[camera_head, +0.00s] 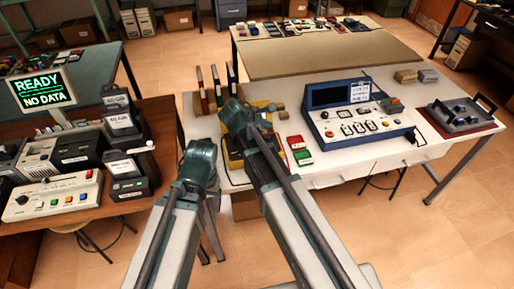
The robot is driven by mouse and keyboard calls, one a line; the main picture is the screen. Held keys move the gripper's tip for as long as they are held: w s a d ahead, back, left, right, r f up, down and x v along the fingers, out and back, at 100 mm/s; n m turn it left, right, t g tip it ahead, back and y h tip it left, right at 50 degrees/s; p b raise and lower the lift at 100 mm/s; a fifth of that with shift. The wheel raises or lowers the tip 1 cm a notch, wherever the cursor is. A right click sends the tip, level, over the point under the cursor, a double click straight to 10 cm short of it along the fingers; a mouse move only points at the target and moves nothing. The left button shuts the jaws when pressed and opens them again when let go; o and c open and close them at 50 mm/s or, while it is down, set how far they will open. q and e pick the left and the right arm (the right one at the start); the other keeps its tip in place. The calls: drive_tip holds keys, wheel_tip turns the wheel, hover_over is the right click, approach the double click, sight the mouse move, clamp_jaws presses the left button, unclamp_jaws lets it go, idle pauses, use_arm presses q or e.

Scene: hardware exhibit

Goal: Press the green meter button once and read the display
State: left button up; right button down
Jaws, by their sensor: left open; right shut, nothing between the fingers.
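A screen (42,90) at the left shows green "READY" above white "NO DATA". A yellow and dark device (236,160), possibly the meter, lies on the white table, mostly hidden behind my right arm; no button on it can be made out. A green block (303,158) and a red block (296,142) lie to its right. My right gripper (238,112) is over the yellow device, shut and empty; whether it touches is hidden. My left gripper (200,160) is open, in the gap between the tables. The fingers of both are hard to make out.
A blue instrument (355,118) with a dark screen stands on the white table (370,160). A grey tray-like unit (460,115) is at its right. The brown table (110,208) at left holds a white button console (55,196) and black boxes (122,122). Upright folders (217,85) stand behind my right gripper.

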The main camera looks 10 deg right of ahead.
drive_tip(key=shift+w+a+r, duration=0.1)
drive_tip(key=shift+w, duration=0.2)
wheel_tip(320, 180, down, 9)
drive_tip(key=b, duration=0.9)
idle(1.8)
drive_tip(key=shift+f+b, duration=0.3)
drive_tip(key=shift+f, duration=0.05)
drive_tip(key=shift+f+b, duration=0.5)
idle(0.7)
drive_tip(key=shift+r, duration=0.2)
drive_tip(key=shift+r+p, duration=0.7)
drive_tip(key=shift+p, duration=0.2)
